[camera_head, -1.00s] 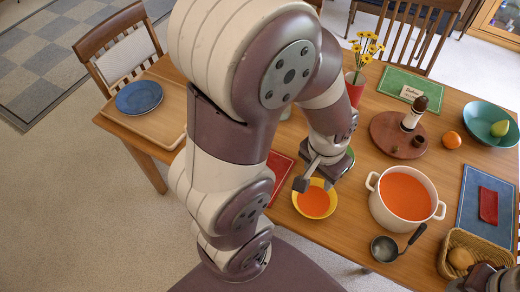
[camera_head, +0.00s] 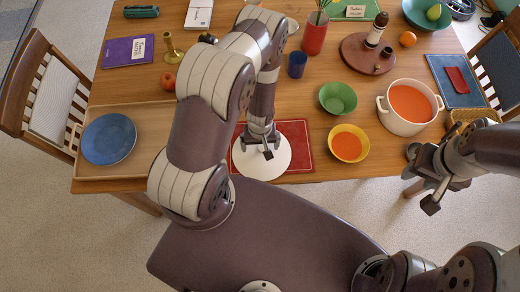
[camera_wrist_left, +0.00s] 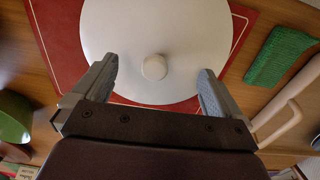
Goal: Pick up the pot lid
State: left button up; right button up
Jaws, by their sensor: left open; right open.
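The pot lid (camera_head: 247,165) is a white round disc with a small knob, lying on a red placemat (camera_head: 299,145) at the table's near edge. In the left wrist view the lid (camera_wrist_left: 150,25) lies ahead, and its pale knob (camera_wrist_left: 154,67) shows between my open left fingers. My left gripper (camera_head: 267,152) is over the lid in the head view; the fingers look apart from the knob. My right gripper (camera_head: 421,196) is open and empty near the table's front right edge. The white pot (camera_head: 410,122) of orange soup stands uncovered at the right.
A yellow soup bowl (camera_head: 348,143) and a green bowl (camera_head: 338,98) stand right of the placemat. A blue cup (camera_head: 297,64) and a red vase (camera_head: 314,34) stand behind. A green knitted item (camera_wrist_left: 278,55) and pale handle (camera_wrist_left: 280,122) lie beside the mat.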

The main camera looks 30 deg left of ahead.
pick_arm(q)
jog(key=shift+s+a+f, duration=0.1)
jog(key=shift+f, duration=0.55)
jog(key=shift+w+d+f, duration=0.2)
jog(key=shift+d+f, duration=0.2)
jog(key=shift+d, duration=0.1)
jog(key=shift+w+d, duration=0.1)
jog(key=shift+d, duration=0.05)
jog(key=shift+s+a, duration=0.2)
jog(key=shift+a, duration=0.1)
jog(key=c, duration=1.3)
jog(key=shift+s, duration=0.1)
jog(key=c, duration=0.5)
jog(key=shift+d, duration=0.1)
grip_shut()
pick_arm(e)
jog(key=shift+d+r, duration=0.1)
jog(key=shift+d, duration=0.45)
